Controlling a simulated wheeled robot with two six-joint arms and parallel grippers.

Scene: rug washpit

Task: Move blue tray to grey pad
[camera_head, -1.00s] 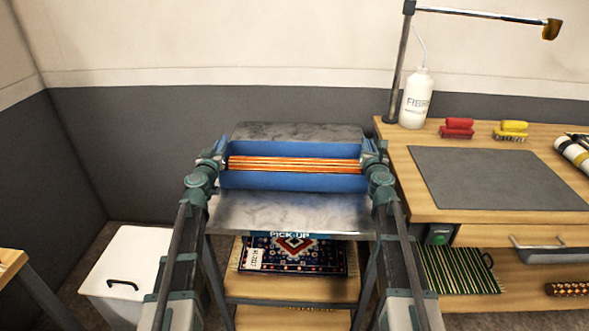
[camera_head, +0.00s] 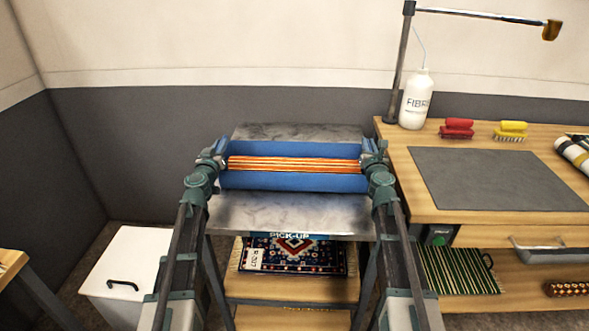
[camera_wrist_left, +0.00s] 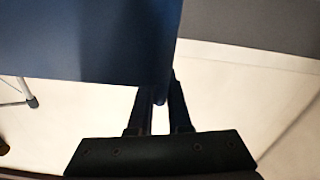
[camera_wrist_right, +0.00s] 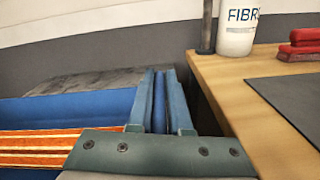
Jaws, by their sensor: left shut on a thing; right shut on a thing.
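The blue tray (camera_head: 292,183) is over the metal-topped stand in the head view, with a striped orange rug (camera_head: 295,164) in it. My left gripper (camera_head: 217,153) is shut on the tray's left end; the left wrist view shows its fingers (camera_wrist_left: 158,105) at the blue wall. My right gripper (camera_head: 374,152) is shut on the right end; the right wrist view shows its fingers (camera_wrist_right: 160,100) on the blue wall. I cannot tell whether the tray touches the metal top. The grey pad (camera_head: 500,180) lies bare on the wooden bench to the right.
The metal-topped stand (camera_head: 290,214) has a patterned rug (camera_head: 300,258) on a shelf below. The wooden bench (camera_head: 415,200) carries a white bottle (camera_head: 416,100), a red brush (camera_head: 457,129), a yellow brush (camera_head: 511,130) and a lamp post (camera_head: 398,70). A white bin (camera_head: 130,262) stands left.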

